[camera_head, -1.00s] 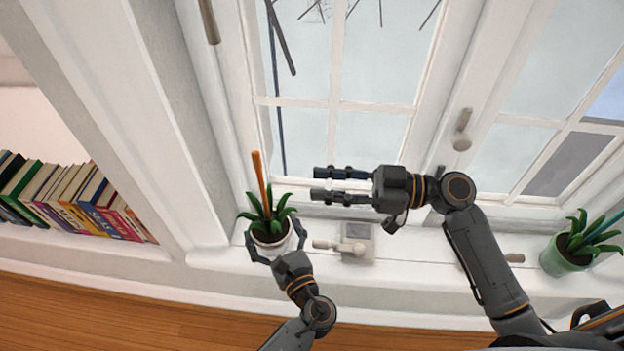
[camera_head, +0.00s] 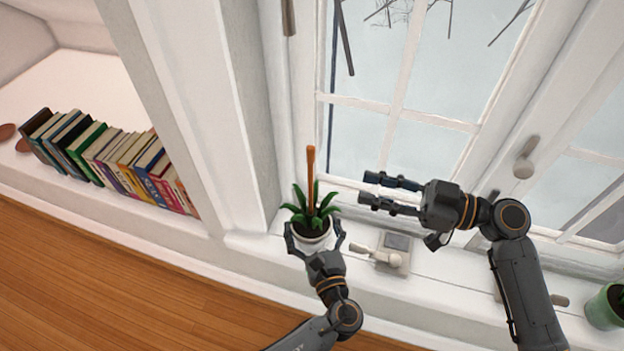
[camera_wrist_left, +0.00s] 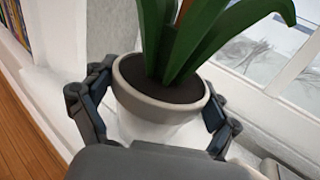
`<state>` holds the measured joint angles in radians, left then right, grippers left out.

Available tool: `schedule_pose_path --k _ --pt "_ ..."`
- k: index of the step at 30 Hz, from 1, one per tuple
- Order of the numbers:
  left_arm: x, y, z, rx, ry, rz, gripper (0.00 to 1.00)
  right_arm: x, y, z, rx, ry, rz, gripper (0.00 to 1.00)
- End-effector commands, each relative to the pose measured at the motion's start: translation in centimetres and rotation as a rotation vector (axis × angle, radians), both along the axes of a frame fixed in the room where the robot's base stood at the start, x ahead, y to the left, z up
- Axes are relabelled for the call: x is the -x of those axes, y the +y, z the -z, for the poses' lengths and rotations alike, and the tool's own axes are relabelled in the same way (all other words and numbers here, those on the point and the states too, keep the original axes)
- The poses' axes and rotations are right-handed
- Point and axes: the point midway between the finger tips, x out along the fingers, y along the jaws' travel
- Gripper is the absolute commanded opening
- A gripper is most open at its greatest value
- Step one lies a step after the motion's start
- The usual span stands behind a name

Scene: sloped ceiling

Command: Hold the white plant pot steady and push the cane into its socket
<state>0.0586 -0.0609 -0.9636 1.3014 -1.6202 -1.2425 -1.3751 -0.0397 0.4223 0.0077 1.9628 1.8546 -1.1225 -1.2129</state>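The white plant pot (camera_head: 312,241) stands on the windowsill with a green leafy plant in it; its rim and dark soil show in the left wrist view (camera_wrist_left: 160,108). The orange-brown cane (camera_head: 310,172) stands nearly upright among the leaves. Its lower end and the socket are hidden by the leaves. My left gripper (camera_head: 314,241) has a finger on each side of the pot, and the wrist view shows both pads (camera_wrist_left: 158,100) against its sides. My right gripper (camera_head: 366,188) is open and empty, to the right of the cane and apart from it, fingers pointing left.
A window handle and grey plate (camera_head: 391,253) are just right of the pot. A second plant in a green pot (camera_head: 606,308) is at the right edge. Books (camera_head: 115,163) line a shelf at the left. Window panes rise behind the sill.

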Motion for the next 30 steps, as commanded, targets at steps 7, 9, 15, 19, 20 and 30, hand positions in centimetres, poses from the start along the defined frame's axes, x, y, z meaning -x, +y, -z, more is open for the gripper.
schedule_pose_path --k 7,9,15,19,20,30 --pt "0.0 0.0 0.0 0.001 -0.001 0.000 1.00 0.0 0.0 0.0 0.000 0.000 0.000 0.33" --pt "0.0 0.0 0.0 0.001 0.000 0.000 1.00 0.0 0.0 0.0 0.000 0.000 0.000 0.33" --pt "0.5 -0.2 0.0 0.000 0.001 0.001 1.00 0.0 0.0 0.0 0.000 0.000 0.000 0.33" --pt "2.3 -0.7 0.1 0.001 0.004 0.001 1.00 0.0 0.0 0.0 0.000 0.000 0.000 0.33" --pt "2.9 -0.9 0.1 0.002 0.004 0.002 1.00 0.0 0.0 0.0 0.000 0.000 0.000 0.33" --pt "9.5 -2.7 0.0 0.002 0.003 0.001 1.00 0.0 0.0 0.0 0.000 0.000 0.000 0.33"
